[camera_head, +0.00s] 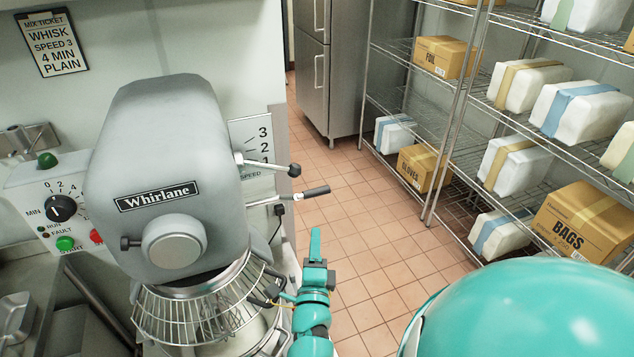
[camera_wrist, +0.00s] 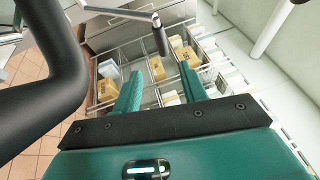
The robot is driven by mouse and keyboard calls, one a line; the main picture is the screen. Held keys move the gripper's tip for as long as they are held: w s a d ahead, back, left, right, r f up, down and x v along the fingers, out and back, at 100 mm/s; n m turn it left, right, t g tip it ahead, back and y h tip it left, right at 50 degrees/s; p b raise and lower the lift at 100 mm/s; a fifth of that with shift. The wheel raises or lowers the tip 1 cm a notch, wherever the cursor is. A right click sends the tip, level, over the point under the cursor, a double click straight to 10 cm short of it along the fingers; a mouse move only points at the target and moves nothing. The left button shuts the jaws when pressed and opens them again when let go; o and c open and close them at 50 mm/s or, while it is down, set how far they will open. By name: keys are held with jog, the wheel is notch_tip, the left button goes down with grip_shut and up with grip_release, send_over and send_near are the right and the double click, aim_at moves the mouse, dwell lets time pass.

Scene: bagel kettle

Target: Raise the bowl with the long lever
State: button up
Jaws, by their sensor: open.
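The grey Whirlane mixer (camera_head: 165,185) stands at the left in the head view. The long lever (camera_head: 316,191) has a black cylindrical grip and sticks out from its right side, below a shorter ball-ended speed lever (camera_head: 294,170). A black grip on a metal rod, seemingly the long lever (camera_wrist: 160,38), shows beyond my fingers in the wrist view. The bowl is mostly hidden under the wire guard (camera_head: 150,316). My teal gripper (camera_head: 315,248) is below the long lever, apart from it. Its fingers (camera_wrist: 160,90) are spread and empty.
A control box (camera_head: 62,208) with a dial and buttons is left of the mixer. Wire shelves (camera_head: 455,130) with boxes and wrapped packs stand at the right. The tiled floor (camera_head: 345,240) between is clear. A dark curved part fills the wrist view's left.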

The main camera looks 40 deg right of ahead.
aim_at(316, 195)
jog(key=p+x, duration=0.1)
jog(key=x, duration=0.4)
jog(key=p+x, duration=0.1)
jog(key=x, duration=0.4)
jog(key=p+x, duration=0.2)
jog(key=x, duration=0.3)
jog(key=shift+w+d+r, duration=0.2)
jog(key=shift+w+r, duration=0.05)
jog(key=shift+r, duration=0.05)
jog(key=shift+w+d, duration=0.4)
jog(key=shift+w, duration=0.1)
jog(key=shift+f, duration=0.1)
grip_shut()
